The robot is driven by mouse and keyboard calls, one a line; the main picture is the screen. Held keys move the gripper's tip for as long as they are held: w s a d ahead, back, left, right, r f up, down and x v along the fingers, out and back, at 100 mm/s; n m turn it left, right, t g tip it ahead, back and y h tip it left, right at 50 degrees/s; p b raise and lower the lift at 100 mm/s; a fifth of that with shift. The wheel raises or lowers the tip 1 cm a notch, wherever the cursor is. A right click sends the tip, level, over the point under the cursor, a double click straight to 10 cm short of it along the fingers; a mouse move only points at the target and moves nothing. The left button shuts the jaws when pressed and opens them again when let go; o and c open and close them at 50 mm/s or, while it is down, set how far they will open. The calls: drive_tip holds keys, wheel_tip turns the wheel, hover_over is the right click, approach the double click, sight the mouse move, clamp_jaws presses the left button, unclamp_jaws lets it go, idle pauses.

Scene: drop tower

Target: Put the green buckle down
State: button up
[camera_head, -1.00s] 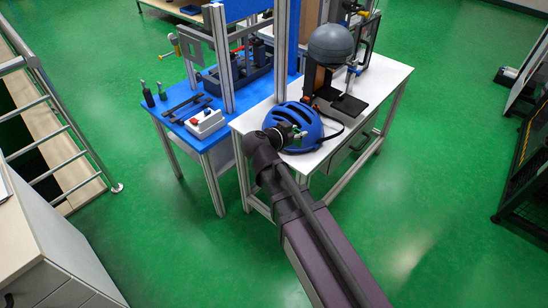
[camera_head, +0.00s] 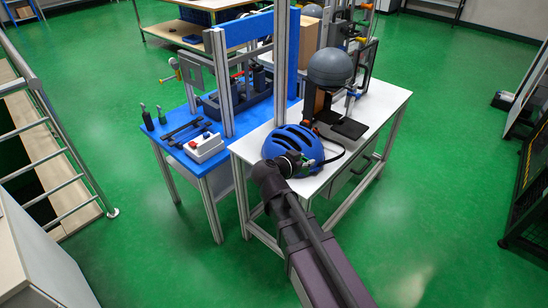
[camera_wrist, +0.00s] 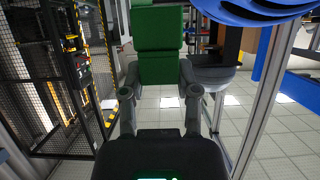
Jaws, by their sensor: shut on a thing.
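The green buckle (camera_wrist: 159,42) is a blocky two-part green piece at the top middle of the wrist view. My gripper (camera_wrist: 159,70) is shut on its lower part, one finger on each side. In the head view my gripper (camera_head: 303,163) is in front of the blue helmet (camera_head: 288,142), near its right front edge. The buckle is too small there to make out clearly. The helmet also shows at the top right of the wrist view (camera_wrist: 245,8). I cannot tell whether the buckle touches anything besides my fingers.
The helmet rests on a white table (camera_head: 378,110), with a black strap (camera_head: 334,154) to its right. A drop stand with a grey ball (camera_head: 330,67) stands behind. A blue bench (camera_head: 180,108) with a red-button control box (camera_head: 204,147) is to the left.

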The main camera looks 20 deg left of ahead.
drive_tip(key=b, duration=0.1)
hover_over(280, 149)
drive_tip(key=s+a, duration=0.2)
drive_tip(key=s, duration=0.1)
drive_tip(key=f, duration=0.1)
drive_tip(key=shift+s+d+f, duration=0.15)
drive_tip(key=shift+d+f, duration=0.05)
drive_tip(key=shift+d, duration=0.1)
drive_tip(key=shift+f, duration=0.1)
drive_tip(key=shift+f+b, duration=1.7)
drive_tip(key=shift+b, duration=0.2)
drive_tip(key=shift+f+b, duration=0.45)
drive_tip(key=shift+b, duration=0.05)
drive_tip(key=o, duration=1)
drive_tip(key=shift+r, duration=0.1)
drive_tip(key=shift+c, duration=0.2)
drive_tip(key=shift+r, duration=0.1)
